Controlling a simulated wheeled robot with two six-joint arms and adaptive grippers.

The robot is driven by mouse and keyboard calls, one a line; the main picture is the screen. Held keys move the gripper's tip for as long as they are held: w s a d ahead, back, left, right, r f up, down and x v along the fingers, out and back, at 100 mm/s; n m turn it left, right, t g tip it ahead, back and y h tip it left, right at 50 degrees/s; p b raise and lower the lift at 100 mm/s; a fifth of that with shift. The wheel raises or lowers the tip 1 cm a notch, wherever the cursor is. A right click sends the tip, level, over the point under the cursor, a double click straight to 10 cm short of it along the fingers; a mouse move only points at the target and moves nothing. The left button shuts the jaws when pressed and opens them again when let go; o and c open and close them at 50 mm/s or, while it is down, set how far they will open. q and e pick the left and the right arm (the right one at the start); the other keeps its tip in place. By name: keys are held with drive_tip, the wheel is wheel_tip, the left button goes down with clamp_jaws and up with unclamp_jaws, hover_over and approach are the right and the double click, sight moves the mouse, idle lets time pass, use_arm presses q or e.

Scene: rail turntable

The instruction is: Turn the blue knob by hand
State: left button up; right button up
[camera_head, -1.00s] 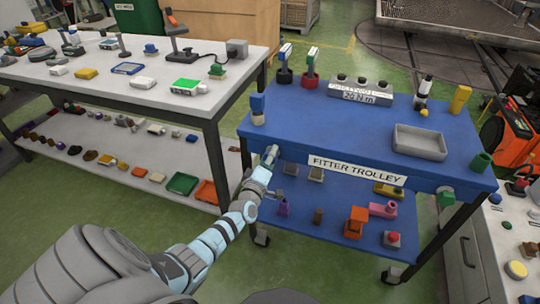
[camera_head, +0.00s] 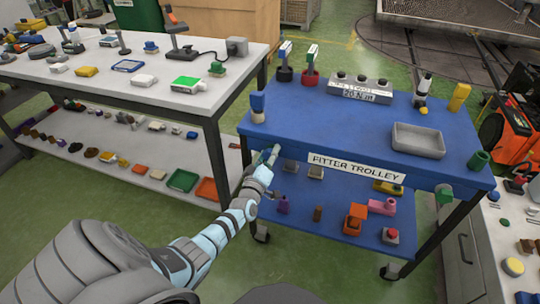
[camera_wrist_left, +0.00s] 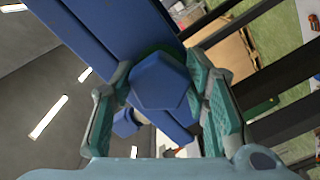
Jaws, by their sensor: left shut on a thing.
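The blue knob (camera_wrist_left: 160,85) is a faceted blue piece in the left wrist view, seen end-on between the two fingers. My left gripper (camera_wrist_left: 163,100) is shut on it, with a green-grey finger pad on each side. In the head view my left gripper (camera_head: 270,156) is at the front left edge of the blue trolley (camera_head: 300,128). The knob is mostly hidden there by the fingers. My right gripper is not in view.
A grey tray (camera_head: 418,140) and a blue-topped piece (camera_head: 257,106) stand on the trolley top. Its lower shelf holds small parts, including an orange piece (camera_head: 353,222). A white workbench (camera_head: 110,85) stands to the left. Green floor is open in front.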

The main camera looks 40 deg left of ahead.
use_arm(q)
drive_tip(key=o, duration=1.1)
drive_tip(key=v, duration=1.2)
